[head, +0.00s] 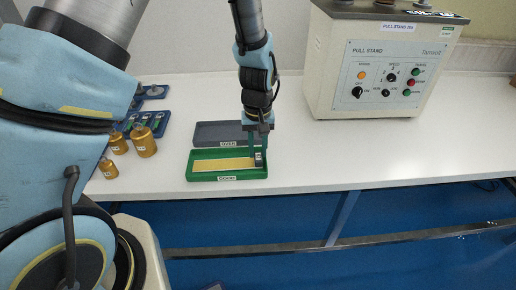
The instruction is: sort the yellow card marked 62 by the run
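A green tray (228,177) stands near the table's front edge, with a label on its front that seems to read GOOD. A flat yellow piece (222,164) lies in it; I cannot read any 62 on it. A grey tray (210,129) labelled OVER stands just behind. My gripper (259,155) points down at the right end of the green tray. Its two fingers are apart, with a small grey-and-dark block (259,159) at their tips. I cannot tell whether they press on the block or whether it touches the yellow piece.
Several brass weights (144,142) and blue holders (153,120) stand to the left. A cream PULL STAND machine (384,75) with knobs stands at the back right. The white table (370,150) is clear right of the trays.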

